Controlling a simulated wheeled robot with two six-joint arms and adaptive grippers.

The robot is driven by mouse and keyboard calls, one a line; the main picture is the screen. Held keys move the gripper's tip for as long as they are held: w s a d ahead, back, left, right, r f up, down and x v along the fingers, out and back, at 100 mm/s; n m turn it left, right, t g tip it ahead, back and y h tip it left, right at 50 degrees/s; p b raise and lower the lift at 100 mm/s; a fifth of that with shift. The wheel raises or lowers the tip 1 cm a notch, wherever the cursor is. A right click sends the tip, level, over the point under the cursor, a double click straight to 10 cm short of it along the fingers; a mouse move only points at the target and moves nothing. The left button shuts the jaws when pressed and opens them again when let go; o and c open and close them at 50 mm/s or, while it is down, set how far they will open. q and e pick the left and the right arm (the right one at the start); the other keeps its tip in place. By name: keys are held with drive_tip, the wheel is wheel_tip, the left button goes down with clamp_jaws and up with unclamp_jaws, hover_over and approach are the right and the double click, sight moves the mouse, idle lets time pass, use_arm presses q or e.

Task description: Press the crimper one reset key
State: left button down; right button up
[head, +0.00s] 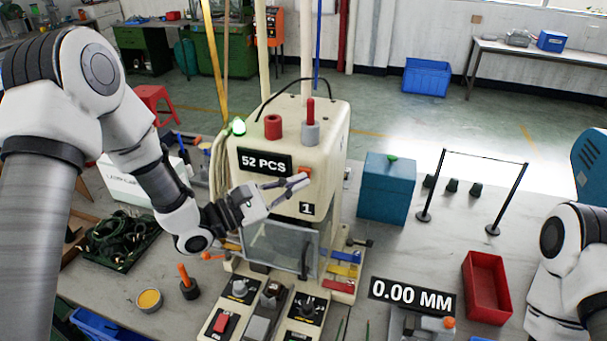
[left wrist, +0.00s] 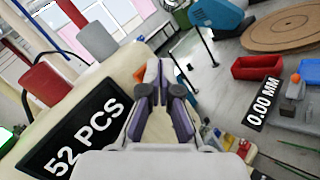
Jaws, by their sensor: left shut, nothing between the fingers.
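Crimper one (head: 333,140) is the cream machine with a "1" label and a "52 PCS" display, which also shows in the left wrist view (left wrist: 100,80). A small orange key (head: 304,171) sits on its front, right of the display; an orange patch (left wrist: 139,74) shows beside my fingers in the left wrist view. My left gripper (head: 303,181) is shut and empty, its fingertips at or just below the orange key. I cannot tell whether they touch it. In the left wrist view my fingers (left wrist: 163,78) point along the machine's front. My right gripper is out of view.
A clear guard (head: 280,246) hangs below my left gripper. A red knob (head: 272,127) and a grey post with a red rod (head: 310,127) stand on top of the crimper. A teal box (head: 386,188) and a red tray (head: 486,287) stand to the right.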

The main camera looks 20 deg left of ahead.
use_arm(q)
drive_tip(key=shift+w, duration=0.5)
idle(0.3)
drive_tip(key=shift+s, duration=0.1)
drive_tip(key=shift+s+p, duration=0.3)
drive_tip(key=shift+s, duration=0.55)
drive_tip(key=shift+s, duration=0.1)
drive_tip(key=s, duration=0.4)
drive_tip(key=shift+s+a+p, duration=0.1)
drive_tip(key=shift+s+p, duration=0.25)
drive_tip(key=shift+s, duration=0.05)
